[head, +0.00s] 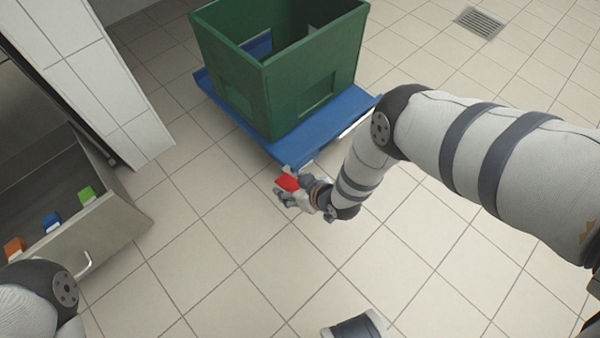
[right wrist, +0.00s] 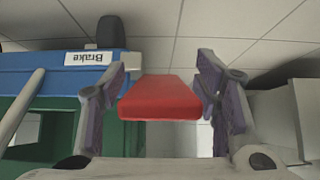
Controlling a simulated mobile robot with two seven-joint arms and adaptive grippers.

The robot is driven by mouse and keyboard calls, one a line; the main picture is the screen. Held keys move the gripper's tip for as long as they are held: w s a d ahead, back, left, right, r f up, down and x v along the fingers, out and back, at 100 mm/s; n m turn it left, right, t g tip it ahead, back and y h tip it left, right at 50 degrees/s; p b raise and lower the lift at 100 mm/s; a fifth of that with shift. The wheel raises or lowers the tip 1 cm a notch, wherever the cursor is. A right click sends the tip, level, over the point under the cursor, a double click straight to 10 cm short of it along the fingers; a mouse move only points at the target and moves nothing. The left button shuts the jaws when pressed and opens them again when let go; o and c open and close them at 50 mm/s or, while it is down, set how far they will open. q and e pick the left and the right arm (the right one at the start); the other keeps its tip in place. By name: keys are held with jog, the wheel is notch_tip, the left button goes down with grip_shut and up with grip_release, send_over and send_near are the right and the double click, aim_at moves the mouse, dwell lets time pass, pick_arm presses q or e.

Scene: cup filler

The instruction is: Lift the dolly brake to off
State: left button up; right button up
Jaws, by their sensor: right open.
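The blue dolly (head: 288,148) stands on the tiled floor and carries a green crate (head: 298,92). The red brake pedal (head: 287,183) sticks out at the dolly's near corner. In the right wrist view the red pedal (right wrist: 160,98) lies between the two spread fingers of my right gripper (right wrist: 160,95). Gaps show beside it, so the fingers look not closed on it. A white label reading "Brake" (right wrist: 90,57) shows upside down on the blue dolly side. In the head view my right gripper (head: 283,190) is at the pedal, partly hiding it. My left gripper is out of view.
An open drawer (head: 95,235) at the left holds orange, blue and green items (head: 51,221). A white tiled wall (head: 100,80) stands at the upper left. A floor drain (head: 480,22) is at the upper right. Floor around the dolly's near side is clear.

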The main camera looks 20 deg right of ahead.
jog(key=v, duration=1.1)
jog(key=shift+s, duration=0.1)
